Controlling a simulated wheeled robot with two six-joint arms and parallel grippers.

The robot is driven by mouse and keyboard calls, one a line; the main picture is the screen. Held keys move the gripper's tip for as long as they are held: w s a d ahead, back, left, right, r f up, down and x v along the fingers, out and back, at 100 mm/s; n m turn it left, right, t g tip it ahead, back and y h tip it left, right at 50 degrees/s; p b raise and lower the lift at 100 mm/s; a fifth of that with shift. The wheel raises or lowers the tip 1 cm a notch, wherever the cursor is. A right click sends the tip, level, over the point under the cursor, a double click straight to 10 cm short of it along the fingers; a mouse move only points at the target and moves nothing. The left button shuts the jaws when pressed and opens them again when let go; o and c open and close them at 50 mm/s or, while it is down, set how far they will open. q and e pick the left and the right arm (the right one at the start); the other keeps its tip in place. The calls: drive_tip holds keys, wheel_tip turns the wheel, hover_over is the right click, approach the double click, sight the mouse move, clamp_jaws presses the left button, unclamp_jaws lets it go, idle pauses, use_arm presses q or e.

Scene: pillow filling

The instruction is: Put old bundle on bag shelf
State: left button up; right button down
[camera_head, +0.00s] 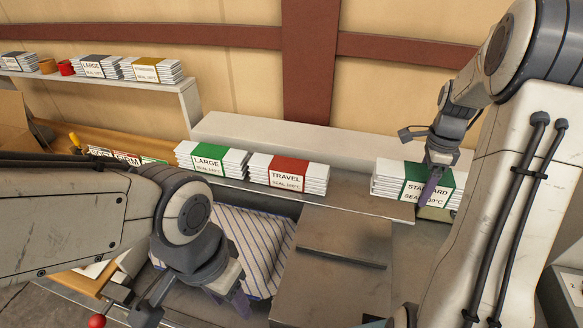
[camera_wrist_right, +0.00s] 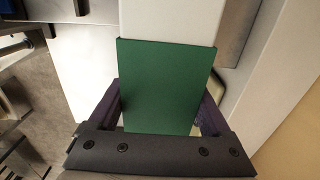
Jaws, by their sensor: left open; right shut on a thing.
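A bundle of white bags with a green band marked STANDARD (camera_head: 390,183) is at the right end of the low shelf (camera_head: 350,200). My right gripper (camera_head: 433,185) comes down over it and is shut on it. In the right wrist view the green band (camera_wrist_right: 160,85) sits between the two fingers. I cannot tell whether the bundle rests on the shelf or is just above it. My left gripper (camera_head: 195,300) is open and empty in front of a striped pillow cover (camera_head: 252,240). The upper left shelf (camera_head: 170,88) also carries banded bundles.
A green-banded LARGE bundle (camera_head: 210,160) and a red-banded TRAVEL bundle (camera_head: 288,173) stand on the low shelf. Free shelf room lies between TRAVEL and STANDARD. A grey metal plate (camera_head: 335,280) lies in front. A red knob (camera_head: 97,321) is at the bottom left.

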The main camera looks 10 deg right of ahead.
drive_tip(key=shift+w, duration=0.35)
drive_tip(key=p, duration=0.4)
hover_over(372, 198)
wheel_tip(372, 198, down, 7)
drive_tip(key=shift+r, duration=0.1)
wheel_tip(372, 198, down, 3)
drive_tip(key=shift+f+p, duration=0.1)
drive_tip(key=shift+p, duration=0.75)
drive_tip(key=shift+f, duration=0.45)
drive_tip(key=shift+f, duration=0.15)
